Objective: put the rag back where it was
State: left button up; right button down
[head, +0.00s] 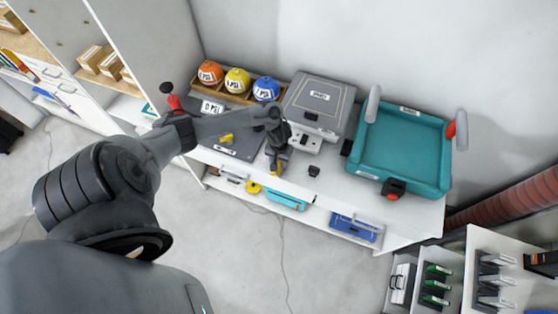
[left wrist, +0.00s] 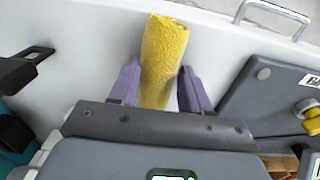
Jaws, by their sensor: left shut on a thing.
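The yellow rag (left wrist: 164,48) is rolled or bunched into a long shape between the two purple fingers of my left gripper (left wrist: 158,72) in the left wrist view. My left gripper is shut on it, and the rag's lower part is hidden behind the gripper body. In the head view, my left gripper (head: 278,158) is over the front part of the white shelf top (head: 330,185), with a little of the rag showing below it. I cannot tell whether the rag touches the top. My right gripper is not in view.
A dark grey board (head: 238,143) with a yellow item lies left of the gripper. Behind stand orange, yellow and blue balls (head: 237,80) in a wooden tray and a grey case (head: 318,103). A teal bin (head: 402,145) is at right. The front edge between has some free room.

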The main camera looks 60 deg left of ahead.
pick_arm(q)
jog(key=shift+f, duration=0.1)
jog(key=o, duration=1)
notch_tip(320, 180, up, 11)
jog(key=p, duration=0.3)
jog(key=w+d+m+t, duration=0.1)
jog(key=d+m+t, duration=0.55)
jog(key=d, duration=1.45)
jog(key=s+d+r+m+g, duration=0.1)
jog(key=s+r, duration=0.2)
jog(key=s, duration=0.1)
jog(key=s+r+m+g, duration=0.1)
jog(key=s+r, duration=0.3)
jog(key=s+d+r+m+g, duration=0.1)
jog(key=s+r, duration=0.3)
jog(key=shift+d+r+m+p, duration=0.15)
jog(key=shift+d+m+p, duration=0.15)
jog(key=shift+m, duration=0.05)
